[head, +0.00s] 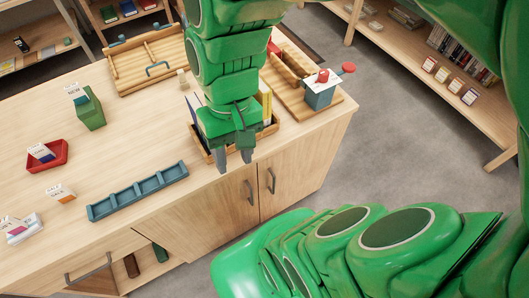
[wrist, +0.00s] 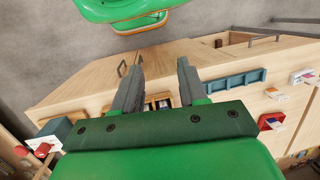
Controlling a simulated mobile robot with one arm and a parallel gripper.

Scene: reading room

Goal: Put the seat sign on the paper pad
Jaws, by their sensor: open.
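Several small folded white cards with print stand on the tabletop (head: 130,135); I cannot read which is the seat sign. One with an orange side (head: 61,193) stands on the bare wood left of the teal tray. Another stands in a red tray (head: 60,158), and one is on a green block (head: 91,112). At the left edge a card (head: 12,223) stands on or against a flat white item (head: 27,234) that looks like the paper pad. My gripper (head: 233,158) is open and empty near the front edge, by a wooden organizer, well right of the cards.
A long teal compartment tray (head: 138,191) lies at the front edge. A wooden organizer (head: 198,142) is partly hidden behind my gripper. The middle of the table is clear.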

